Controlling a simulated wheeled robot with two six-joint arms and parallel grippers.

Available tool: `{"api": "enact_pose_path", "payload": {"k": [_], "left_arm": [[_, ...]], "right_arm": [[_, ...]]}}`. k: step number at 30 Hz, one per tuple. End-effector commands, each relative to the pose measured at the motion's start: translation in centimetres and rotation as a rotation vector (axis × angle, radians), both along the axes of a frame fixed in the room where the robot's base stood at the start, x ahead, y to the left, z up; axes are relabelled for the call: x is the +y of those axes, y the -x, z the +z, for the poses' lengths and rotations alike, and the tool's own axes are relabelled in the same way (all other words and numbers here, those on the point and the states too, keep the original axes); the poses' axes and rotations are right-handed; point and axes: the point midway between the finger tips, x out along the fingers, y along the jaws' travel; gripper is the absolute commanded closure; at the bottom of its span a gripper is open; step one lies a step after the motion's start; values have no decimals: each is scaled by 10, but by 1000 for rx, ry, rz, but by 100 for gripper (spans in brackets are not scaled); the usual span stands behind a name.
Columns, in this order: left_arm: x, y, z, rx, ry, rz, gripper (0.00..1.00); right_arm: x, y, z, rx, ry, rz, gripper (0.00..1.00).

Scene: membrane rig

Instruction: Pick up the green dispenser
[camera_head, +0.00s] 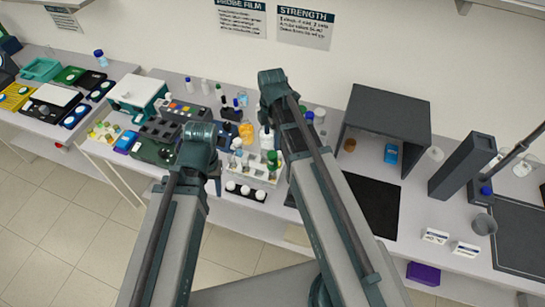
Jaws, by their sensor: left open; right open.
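A small upright bottle-like thing with a green top (272,157) stands just left of my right arm, by the white rack on the bench. It may be the green dispenser, but it is too small to be sure. My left arm comes in from the lower left and ends in view at a dark joint over the bench's front edge. My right arm reaches further back, to the right of the green-topped thing. I cannot make out the jaws of either gripper; they seem hidden behind the arm links. Nothing is seen held.
A white rack (262,173) and a dark strip with white round caps (245,191) stand near the front edge. An amber bottle (246,132) stands behind. A dark open-fronted box (390,112) and a tall grey block (462,166) are at right. The black mat (378,205) is bare.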

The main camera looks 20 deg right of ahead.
Motion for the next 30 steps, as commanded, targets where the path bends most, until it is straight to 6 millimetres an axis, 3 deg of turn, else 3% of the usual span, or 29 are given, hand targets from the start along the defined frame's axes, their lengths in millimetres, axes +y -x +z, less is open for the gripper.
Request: {"api": "enact_pose_path", "payload": {"k": [8,24,30], "left_arm": [[0,0,-14,0,-1,-5,50],[0,-1,-85,-2,-1,-11,50],[0,-1,-88,-3,0,-10,50]], "right_arm": [[0,0,-14,0,0,-1,18],[0,0,-85,0,0,-3,18],[0,0,-88,0,0,-3,18]]}}
